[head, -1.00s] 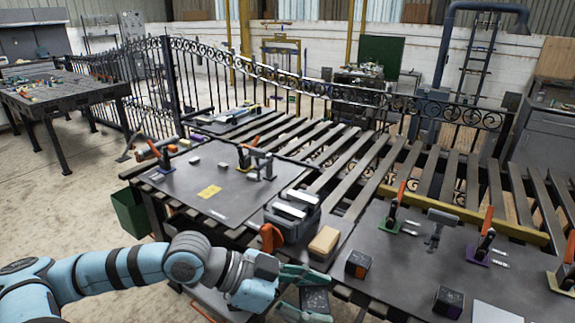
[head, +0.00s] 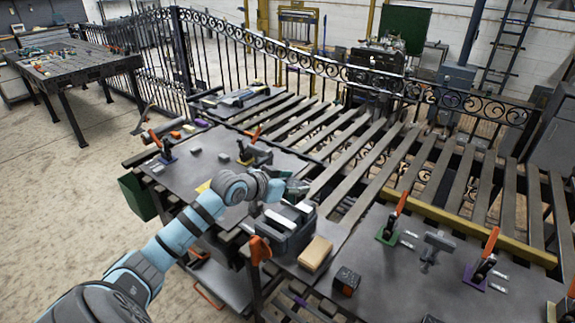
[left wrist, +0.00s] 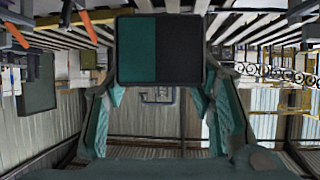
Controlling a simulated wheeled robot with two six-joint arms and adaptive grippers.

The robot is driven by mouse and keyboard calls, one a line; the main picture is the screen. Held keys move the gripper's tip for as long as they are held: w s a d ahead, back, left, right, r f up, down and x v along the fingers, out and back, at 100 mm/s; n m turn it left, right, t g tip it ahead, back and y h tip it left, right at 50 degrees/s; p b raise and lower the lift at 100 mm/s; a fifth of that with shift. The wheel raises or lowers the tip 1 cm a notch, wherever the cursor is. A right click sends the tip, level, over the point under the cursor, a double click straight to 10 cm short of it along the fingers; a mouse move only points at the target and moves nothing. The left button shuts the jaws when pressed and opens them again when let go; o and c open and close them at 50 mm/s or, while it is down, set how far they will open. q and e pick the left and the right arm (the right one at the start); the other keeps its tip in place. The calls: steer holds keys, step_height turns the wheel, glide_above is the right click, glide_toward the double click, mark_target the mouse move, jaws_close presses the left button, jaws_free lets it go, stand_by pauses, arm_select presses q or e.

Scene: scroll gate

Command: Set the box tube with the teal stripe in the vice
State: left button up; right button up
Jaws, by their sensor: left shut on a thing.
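My left gripper (head: 292,188) is above the left bench plate, just behind and above the vice. In the left wrist view the gripper (left wrist: 160,82) is shut on the box tube (left wrist: 136,50), which shows a teal part and a black part between the fingertips. In the head view the held tube is hard to make out against the fingers and wrist. The vice (head: 287,238) is a dark grey block with two pale jaw strips, at the front edge between the two plates. My right gripper is not in view.
A tan block (head: 315,254) sits right of the vice, near a dark box with an orange stripe (head: 346,281). Upright clamps with orange handles, such as the green-based one (head: 390,225), stand on the plates. A slatted metal frame (head: 400,165) lies behind.

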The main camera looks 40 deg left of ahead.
mark_target(285, 180)
arm_select(q)
steer(key=w+a, duration=0.1)
steer(key=w+a+f+n+y, duration=0.1)
steer(key=shift+w+a+p, duration=0.2)
steer(key=shift+a+p, duration=0.1)
steer(key=shift+p, duration=0.05)
steer(key=shift+s+a+f+n+y+b, duration=0.1)
steer(key=shift+s+f+n+y+b, duration=0.15)
steer(key=shift+f+b, duration=0.5)
steer(key=f+b, duration=0.4)
steer(key=shift+s, duration=0.2)
steer(key=shift+w+f+b, duration=0.15)
steer(key=shift+f+b, duration=0.25)
steer(key=shift+b, duration=0.3)
steer(key=shift+r, duration=0.1)
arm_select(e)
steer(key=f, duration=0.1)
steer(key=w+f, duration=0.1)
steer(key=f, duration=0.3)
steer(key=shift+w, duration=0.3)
arm_select(q)
steer(key=shift+r, duration=0.1)
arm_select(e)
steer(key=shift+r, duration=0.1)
arm_select(q)
steer(key=shift+p, duration=0.4)
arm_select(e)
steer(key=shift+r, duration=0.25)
